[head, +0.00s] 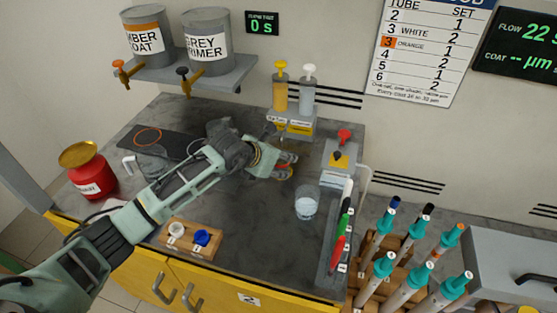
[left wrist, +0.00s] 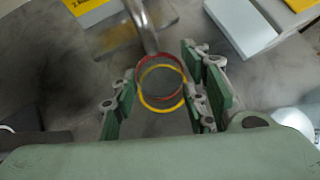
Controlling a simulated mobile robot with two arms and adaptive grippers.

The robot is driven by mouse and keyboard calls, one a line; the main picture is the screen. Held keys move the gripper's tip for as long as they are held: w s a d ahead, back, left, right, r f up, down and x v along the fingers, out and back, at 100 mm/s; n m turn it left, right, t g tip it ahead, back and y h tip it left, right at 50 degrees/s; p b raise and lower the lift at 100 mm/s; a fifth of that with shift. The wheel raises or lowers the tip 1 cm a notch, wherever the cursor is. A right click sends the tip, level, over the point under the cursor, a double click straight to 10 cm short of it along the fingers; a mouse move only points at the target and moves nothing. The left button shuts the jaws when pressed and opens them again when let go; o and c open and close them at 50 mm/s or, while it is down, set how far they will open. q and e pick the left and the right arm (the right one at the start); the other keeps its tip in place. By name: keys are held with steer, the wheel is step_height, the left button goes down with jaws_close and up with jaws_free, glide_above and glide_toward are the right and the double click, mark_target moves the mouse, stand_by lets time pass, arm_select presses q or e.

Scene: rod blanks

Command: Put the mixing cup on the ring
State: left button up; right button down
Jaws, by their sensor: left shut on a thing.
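My left gripper (head: 286,166) is low over the grey bench, in front of the dispenser with yellow and grey tubes. In the left wrist view its green fingers stand on both sides of a see-through cup (left wrist: 161,104) with a red and a yellow band, which I take for the mixing cup. The gripper is shut on it. In the head view the fingers largely hide the cup. An orange ring (head: 148,129) is on a dark mat (head: 180,146) at the bench's back left, well left of the gripper; my arm passes in front of the mat's near side. My right gripper is not in view.
A clear beaker (head: 306,206) stands right of the gripper. The dispenser (head: 290,126) is behind it; a white device with a red knob (head: 341,158) is to its right. A red can (head: 92,176) and a wooden block with two small cups (head: 183,247) are left and front.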

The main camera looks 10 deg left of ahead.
arm_select(q)
steer(key=shift+f, duration=0.15)
steer(key=o, duration=0.8)
steer(key=shift+r, duration=0.2)
steer(key=shift+s+r, duration=0.1)
steer(key=b+v, duration=0.1)
steer(key=v, duration=1)
steer(key=shift+s+a+r, duration=0.2)
steer(key=shift+s+r, duration=0.05)
